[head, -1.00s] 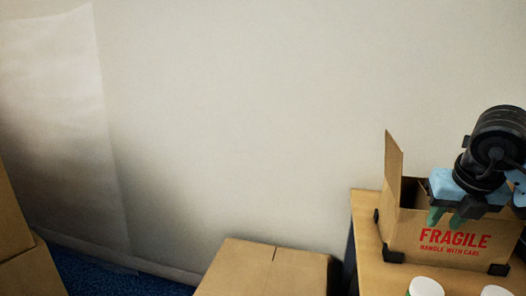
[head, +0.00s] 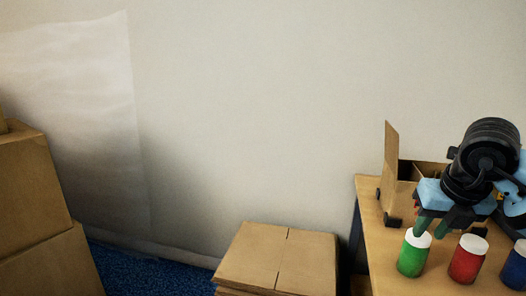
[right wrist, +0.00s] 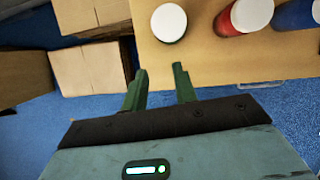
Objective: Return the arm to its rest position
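My right gripper (head: 431,230) hangs at the table's left part, in front of an open carton (head: 397,186). In the right wrist view its two green fingers (right wrist: 160,70) stand apart with nothing between them. In the head view the fingertips overlap the lid of the green jar in the picture; whether they touch it I cannot tell, but the wrist view shows the white-lidded jar (right wrist: 168,22) beyond the fingertips. The arm hides most of the carton's front. My left gripper is not in view.
A green jar (head: 412,258), a red jar (head: 467,262) and a blue jar (head: 515,268) stand on the wooden table (head: 385,262). A stack of flat cartons (head: 275,262) is left of the table. Large boxes (head: 30,190) stand at far left, with blue floor (head: 135,270) between.

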